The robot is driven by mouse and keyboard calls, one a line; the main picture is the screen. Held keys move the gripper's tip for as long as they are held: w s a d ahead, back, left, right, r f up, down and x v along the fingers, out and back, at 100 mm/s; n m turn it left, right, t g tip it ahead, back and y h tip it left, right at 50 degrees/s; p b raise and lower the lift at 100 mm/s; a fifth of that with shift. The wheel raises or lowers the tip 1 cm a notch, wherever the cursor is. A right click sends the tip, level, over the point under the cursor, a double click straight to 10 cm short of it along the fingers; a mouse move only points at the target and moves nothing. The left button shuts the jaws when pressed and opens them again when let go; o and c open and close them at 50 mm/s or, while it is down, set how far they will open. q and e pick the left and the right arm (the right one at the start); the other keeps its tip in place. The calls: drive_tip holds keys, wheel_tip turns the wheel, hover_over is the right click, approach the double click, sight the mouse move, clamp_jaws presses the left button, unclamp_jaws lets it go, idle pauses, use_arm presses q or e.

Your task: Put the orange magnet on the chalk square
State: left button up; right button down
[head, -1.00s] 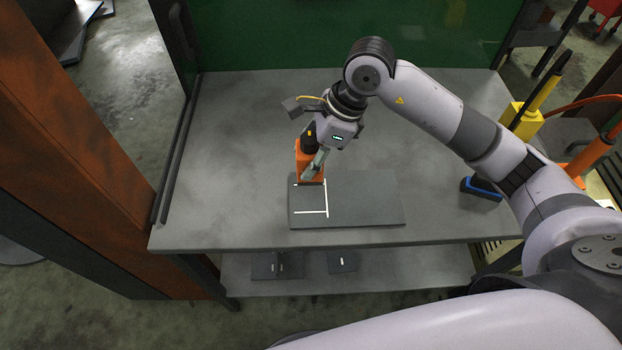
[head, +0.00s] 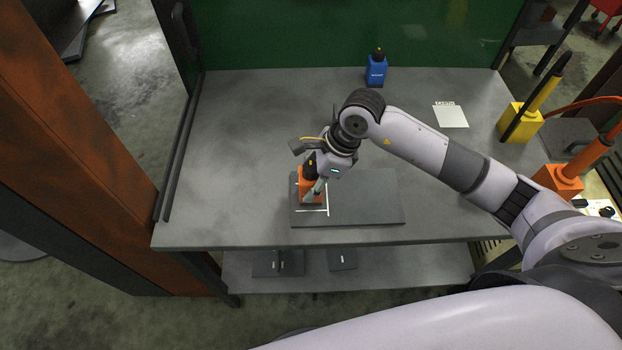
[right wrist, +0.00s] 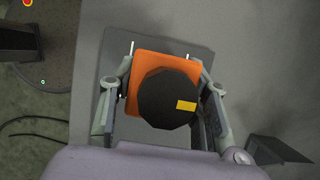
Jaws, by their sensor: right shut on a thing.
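The orange magnet (head: 307,190) is an orange block with a black knob on top. In the head view it stands at the left part of a dark grey plate, over the area framed by white chalk lines (head: 328,199). My right gripper (head: 314,190) is shut on it. In the right wrist view the fingers lie on both sides of the orange block (right wrist: 150,65), and the black knob (right wrist: 168,98) hides part of it. Whether its underside touches the plate, I cannot tell. My left gripper is not in view.
The dark grey plate (head: 370,195) lies near the table's front edge, its right part bare. A blue block with a black knob (head: 376,70) stands at the back. A white sheet (head: 451,116) lies at the right, near yellow (head: 521,120) and orange (head: 559,182) tools. The table's left side is clear.

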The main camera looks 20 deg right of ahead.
drive_tip(key=c, duration=0.9)
unclamp_jaws()
drive_tip(key=shift+f, duration=0.1)
drive_tip(key=shift+r, duration=0.3)
drive_tip(key=b+v, duration=0.2)
drive_tip(key=v, duration=0.9)
drive_tip(key=shift+s+d+r, duration=0.15)
drive_tip(key=shift+d+r, duration=0.1)
drive_tip(key=shift+r, duration=0.05)
